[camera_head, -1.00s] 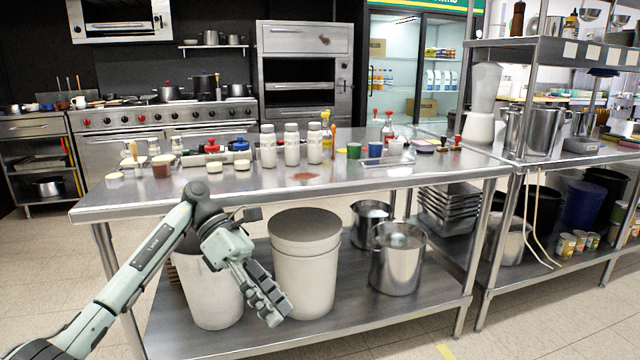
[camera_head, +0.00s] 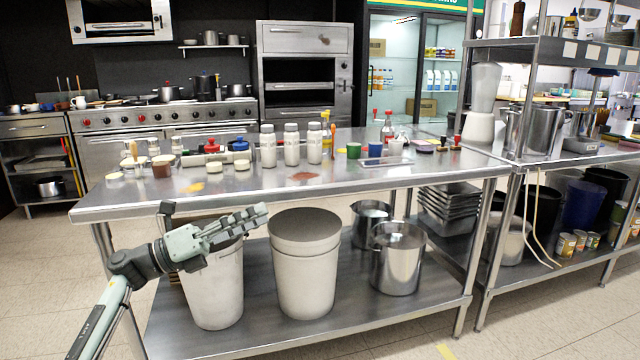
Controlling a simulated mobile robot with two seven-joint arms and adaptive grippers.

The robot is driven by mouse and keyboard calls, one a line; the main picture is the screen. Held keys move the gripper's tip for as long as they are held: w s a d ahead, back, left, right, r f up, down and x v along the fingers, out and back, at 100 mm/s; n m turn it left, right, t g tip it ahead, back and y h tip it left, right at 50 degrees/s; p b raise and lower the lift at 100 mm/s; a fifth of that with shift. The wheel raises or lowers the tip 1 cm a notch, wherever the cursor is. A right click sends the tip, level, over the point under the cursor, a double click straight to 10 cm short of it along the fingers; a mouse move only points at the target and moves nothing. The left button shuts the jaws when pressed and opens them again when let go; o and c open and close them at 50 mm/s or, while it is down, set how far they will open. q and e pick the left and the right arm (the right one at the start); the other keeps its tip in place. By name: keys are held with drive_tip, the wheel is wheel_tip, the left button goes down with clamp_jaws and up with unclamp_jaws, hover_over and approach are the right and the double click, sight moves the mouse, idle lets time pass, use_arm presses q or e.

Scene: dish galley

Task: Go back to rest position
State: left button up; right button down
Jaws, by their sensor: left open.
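My left gripper (camera_head: 262,217) is open and empty. It points to the right, in front of the steel table's (camera_head: 400,178) front edge, over the rim of the left white bin (camera_head: 215,290) in the picture. My left arm comes in from the lower left corner. My right gripper is not in view.
Bottles (camera_head: 291,145), small cups and jars stand on the table top, set back from its front edge. A lidded white bin (camera_head: 305,270) and steel pots (camera_head: 397,262) stand on the lower shelf. The floor (camera_head: 420,345) in front is clear.

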use_arm(q)
drive_tip(key=w+a+r+n+t+y, duration=0.1)
drive_tip(key=w+a+n+t+y, duration=0.75)
drive_tip(key=n, duration=0.45)
drive_tip(key=w+a+r+n+t+y, duration=0.1)
drive_tip(key=w+a+n+t+y, duration=0.45)
drive_tip(key=a+n+y, duration=0.5)
drive_tip(key=s+a+f+n+g+y, duration=0.1)
drive_tip(key=a+f+n+g+y, duration=0.1)
drive_tip(key=a+f+n+g, duration=0.45)
drive_tip(key=s+a+f+n+g+y, duration=0.1)
drive_tip(key=a+f+n+g+y, duration=0.15)
drive_tip(key=f+n, duration=0.75)
drive_tip(key=s+d+f+g+h, duration=0.1)
drive_tip(key=s+d+f+g, duration=0.2)
drive_tip(key=s+f, duration=1)
drive_tip(key=s+d+f+g+h, duration=0.1)
drive_tip(key=s+d+f+g, duration=0.25)
drive_tip(key=s+f, duration=0.9)
drive_tip(key=s+d+f+g, duration=0.2)
drive_tip(key=s+d+f, duration=0.1)
drive_tip(key=s+f, duration=0.7)
drive_tip(key=s+d+f+m+g, duration=0.1)
drive_tip(key=s+d+f+g, duration=0.1)
drive_tip(key=s+f, duration=0.8)
drive_tip(key=s+d+h, duration=0.1)
drive_tip(key=s, duration=0.5)
drive_tip(key=shift+s+d, duration=0.15)
drive_tip(key=shift+d, duration=0.05)
drive_tip(key=shift+g, duration=0.25)
